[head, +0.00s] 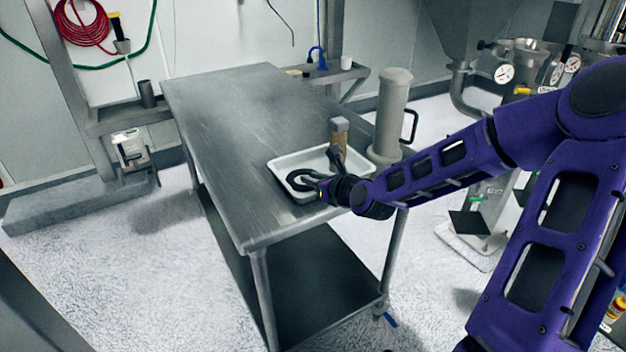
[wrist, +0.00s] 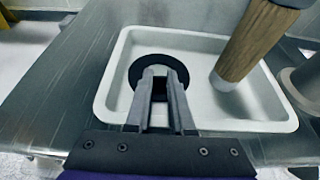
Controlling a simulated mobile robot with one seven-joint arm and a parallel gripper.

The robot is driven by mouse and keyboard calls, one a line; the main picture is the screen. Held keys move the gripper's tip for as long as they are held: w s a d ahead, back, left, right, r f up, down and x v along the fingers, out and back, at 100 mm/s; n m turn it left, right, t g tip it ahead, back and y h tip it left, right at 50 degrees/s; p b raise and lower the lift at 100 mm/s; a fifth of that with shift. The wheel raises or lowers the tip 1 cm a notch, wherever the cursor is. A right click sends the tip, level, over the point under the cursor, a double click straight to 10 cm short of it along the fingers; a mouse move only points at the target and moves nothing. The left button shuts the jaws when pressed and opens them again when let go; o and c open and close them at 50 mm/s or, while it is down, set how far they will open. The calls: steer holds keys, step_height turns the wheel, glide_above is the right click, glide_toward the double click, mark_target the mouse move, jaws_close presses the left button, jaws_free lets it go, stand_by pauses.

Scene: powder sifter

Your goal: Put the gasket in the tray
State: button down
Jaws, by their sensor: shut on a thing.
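The gasket is a flat black ring (head: 298,179), and my gripper (head: 314,178) is shut on its near edge. In the wrist view the gasket (wrist: 158,61) shows as a dark ring at the tips of my gripper (wrist: 160,75). The white rectangular tray (head: 276,164) sits on the metal table. In the wrist view the tray (wrist: 110,97) lies under and around the gasket, which is over its left part. I cannot tell whether the gasket touches the tray floor. My fingers hide part of the ring.
A wooden-handled tool (wrist: 252,45) stands in the tray, right of the gasket. A grey cylinder with a handle (head: 392,110) stands right of the tray. The metal table (head: 225,120) is clear to the left and behind.

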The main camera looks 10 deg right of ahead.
steer(key=c, duration=0.8)
jaws_free()
steer(key=shift+r, duration=0.1)
steer(key=shift+p+v, duration=0.55)
steer(key=shift+v, duration=5.4)
